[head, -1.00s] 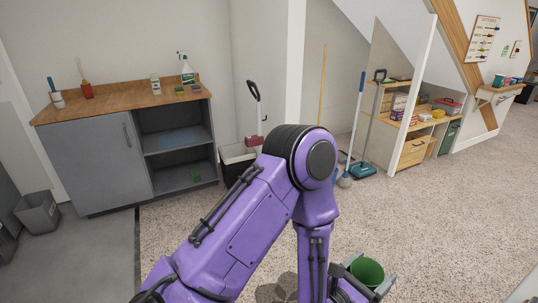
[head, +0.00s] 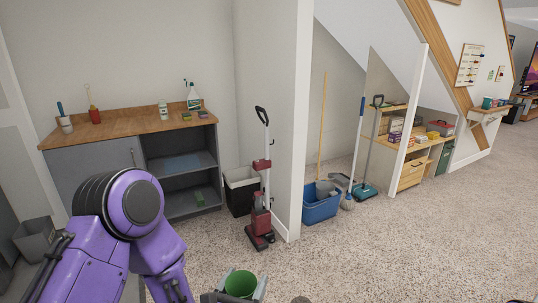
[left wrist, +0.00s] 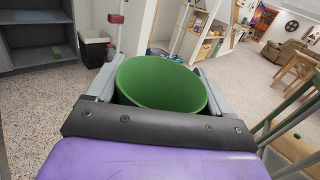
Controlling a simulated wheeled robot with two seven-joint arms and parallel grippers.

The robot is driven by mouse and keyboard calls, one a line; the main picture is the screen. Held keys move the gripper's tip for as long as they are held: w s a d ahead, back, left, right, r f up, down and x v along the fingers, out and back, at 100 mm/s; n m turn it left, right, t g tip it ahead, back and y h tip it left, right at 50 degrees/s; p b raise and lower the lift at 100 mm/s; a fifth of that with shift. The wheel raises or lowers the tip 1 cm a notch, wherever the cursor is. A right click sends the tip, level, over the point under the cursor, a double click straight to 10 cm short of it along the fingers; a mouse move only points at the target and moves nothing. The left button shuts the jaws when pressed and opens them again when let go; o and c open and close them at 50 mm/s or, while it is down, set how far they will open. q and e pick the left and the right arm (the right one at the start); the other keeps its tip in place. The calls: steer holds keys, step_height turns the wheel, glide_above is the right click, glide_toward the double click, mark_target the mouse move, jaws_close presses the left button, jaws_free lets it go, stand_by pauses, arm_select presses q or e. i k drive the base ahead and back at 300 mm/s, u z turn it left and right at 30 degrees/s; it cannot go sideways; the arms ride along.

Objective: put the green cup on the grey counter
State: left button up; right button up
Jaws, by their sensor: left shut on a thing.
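The green cup (head: 240,284) is at the bottom of the head view, held upright or nearly so above the carpet. My left gripper (head: 241,281) is shut on it, one grey finger on each side. In the left wrist view the cup (left wrist: 163,82) fills the space between the fingers, and its open rim shows. The grey counter (head: 88,168) stands at the left against the wall, with a brown wooden top (head: 130,123) and open shelves on its right side. My purple left arm hides part of its front. The cup is well apart from the counter. My right gripper is not in view.
On the countertop stand a spray bottle (head: 193,97), a red pot (head: 94,115), a white pot (head: 65,123), a small box (head: 163,111) and sponges. A black bin (head: 240,192), a red upright vacuum (head: 260,222) and a blue bucket (head: 321,207) stand right of the counter. Carpet at right is clear.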

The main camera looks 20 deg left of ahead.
mark_target(136, 126)
steer(key=u, duration=0.9)
steer(key=i, duration=2.1)
steer(key=u, duration=0.75)
steer(key=i, duration=1.85)
steer(key=z, duration=0.05)
